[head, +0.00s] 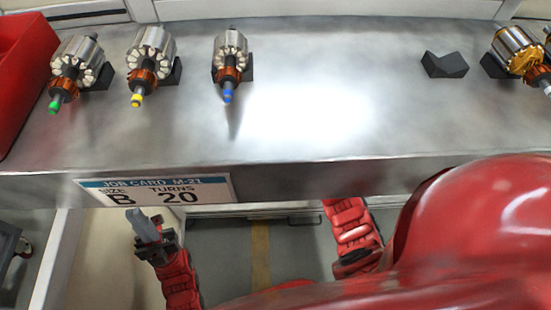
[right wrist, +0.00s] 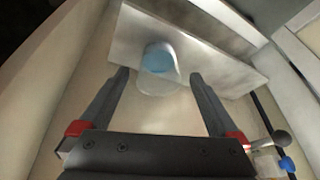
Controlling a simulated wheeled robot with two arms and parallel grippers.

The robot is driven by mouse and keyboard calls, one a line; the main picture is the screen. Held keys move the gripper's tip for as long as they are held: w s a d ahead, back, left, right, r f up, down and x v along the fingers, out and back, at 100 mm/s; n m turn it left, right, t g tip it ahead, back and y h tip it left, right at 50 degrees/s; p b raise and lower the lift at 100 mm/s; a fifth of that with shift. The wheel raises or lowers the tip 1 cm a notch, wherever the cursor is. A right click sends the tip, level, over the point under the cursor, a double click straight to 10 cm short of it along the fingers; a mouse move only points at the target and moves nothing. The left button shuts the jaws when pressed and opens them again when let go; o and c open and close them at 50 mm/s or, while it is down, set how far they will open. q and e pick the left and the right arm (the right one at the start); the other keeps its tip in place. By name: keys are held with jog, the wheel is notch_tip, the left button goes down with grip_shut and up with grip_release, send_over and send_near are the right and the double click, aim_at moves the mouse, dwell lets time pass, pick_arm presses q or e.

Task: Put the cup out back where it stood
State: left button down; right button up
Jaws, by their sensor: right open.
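A pale cup (right wrist: 158,80) with a blue inside shows in the right wrist view, in front of a pale flat panel (right wrist: 215,52). My right gripper (right wrist: 159,76) is open, with one finger on each side of the cup in the picture. I cannot tell whether either finger touches it. The cup does not show in the head view. My left gripper (head: 137,218) hangs low in front of the bench in the head view. Its fingers are too small and edge-on to tell open from shut.
The bench (head: 330,95) bears armatures with green (head: 78,60), yellow (head: 150,55) and blue (head: 230,55) tips, more at the right edge, and an empty dark V-block (head: 444,65). A red bin (head: 22,65) stands at left. A job card (head: 155,190) hangs on the front edge.

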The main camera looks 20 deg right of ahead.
jog(key=p+v, duration=0.3)
jog(key=v, duration=0.9)
jog(key=shift+p, duration=0.3)
